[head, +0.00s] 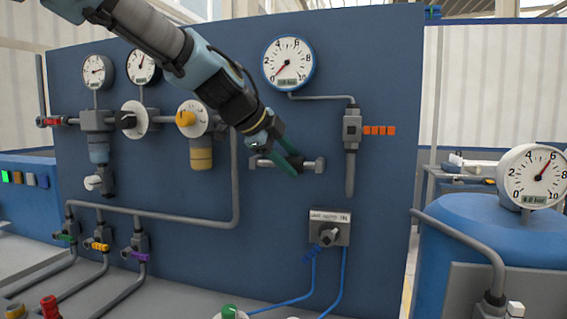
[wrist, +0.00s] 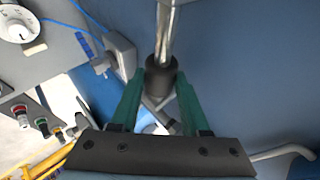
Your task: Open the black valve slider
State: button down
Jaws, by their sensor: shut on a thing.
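The black valve slider (wrist: 160,76) is a dark collar around a shiny metal rod (wrist: 166,35) in the wrist view. The rod also shows in the head view as a short horizontal grey bar (head: 307,165) on the blue panel, below the upper right gauge. My gripper (head: 287,163) is at the middle of this bar and covers the slider there. In the wrist view the green fingers of my gripper (wrist: 158,84) are on both sides of the collar, shut on it.
The blue panel (head: 380,220) stands close behind the bar. A grey vertical pipe fitting with an orange handle (head: 379,130) is to the right. A grey switch box (head: 329,228) with blue hoses is below. A dial valve with a yellow knob (head: 187,118) is to the left.

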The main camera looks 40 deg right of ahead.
jog(key=shift+s+d, duration=0.1)
jog(key=shift+s, duration=0.15)
jog(key=c, duration=0.7)
grip_release()
jog(key=shift+w+a+r, duration=0.15)
jog(key=shift+a+r, duration=0.15)
jog(key=shift+a, duration=0.1)
jog(key=b+v, duration=0.3)
jog(key=v, duration=0.6)
jog(key=shift+a+r, duration=0.25)
